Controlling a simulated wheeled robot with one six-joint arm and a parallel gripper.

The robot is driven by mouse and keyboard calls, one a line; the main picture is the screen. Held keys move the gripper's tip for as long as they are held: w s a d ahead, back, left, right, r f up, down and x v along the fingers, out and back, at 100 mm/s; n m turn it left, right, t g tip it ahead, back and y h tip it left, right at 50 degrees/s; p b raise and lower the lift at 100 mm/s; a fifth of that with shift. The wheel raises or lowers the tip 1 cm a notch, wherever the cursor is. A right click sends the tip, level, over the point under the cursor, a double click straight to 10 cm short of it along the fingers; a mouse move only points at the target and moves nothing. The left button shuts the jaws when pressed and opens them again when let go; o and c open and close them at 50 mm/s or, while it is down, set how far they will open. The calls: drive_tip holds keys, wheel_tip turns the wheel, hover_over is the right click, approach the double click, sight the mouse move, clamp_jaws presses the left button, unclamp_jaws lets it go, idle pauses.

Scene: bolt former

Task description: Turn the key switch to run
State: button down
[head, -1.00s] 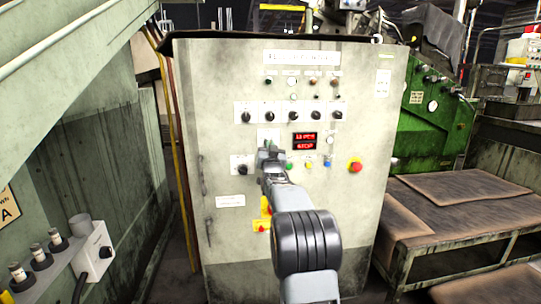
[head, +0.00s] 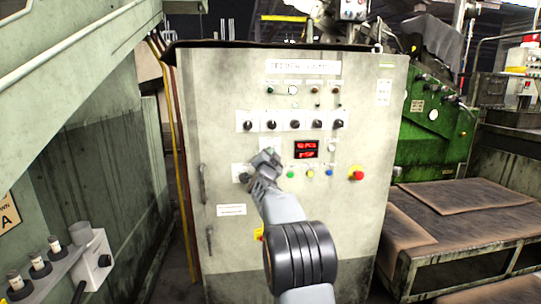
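The pale control cabinet (head: 345,215) stands in front of me with rows of switches and lights. My gripper (head: 263,158) is at the panel's middle left, in front of a small pale plate left of the red display (head: 306,149). It covers most of that plate, and I cannot see a key switch clearly there. A dark rotary knob (head: 243,177) shows just left of my gripper. The fingers are small and seen from behind, so I cannot tell their opening or whether they touch anything.
Several black selector knobs (head: 295,125) form a row above. A low table (head: 470,215) stands at the right.

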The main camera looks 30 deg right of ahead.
drive_tip(key=shift+s+d+r, duration=0.15)
drive_tip(key=shift+r, duration=0.35)
drive_tip(key=c, duration=1.3)
unclamp_jaws()
drive_tip(key=shift+f, duration=0.1)
drive_tip(key=shift+d+f, duration=0.25)
drive_tip(key=shift+d, duration=0.1)
drive_tip(key=shift+w+a, duration=0.2)
drive_tip(key=shift+a, duration=0.1)
drive_tip(key=v, duration=1.3)
drive_tip(key=shift+s+a+f, duration=0.25)
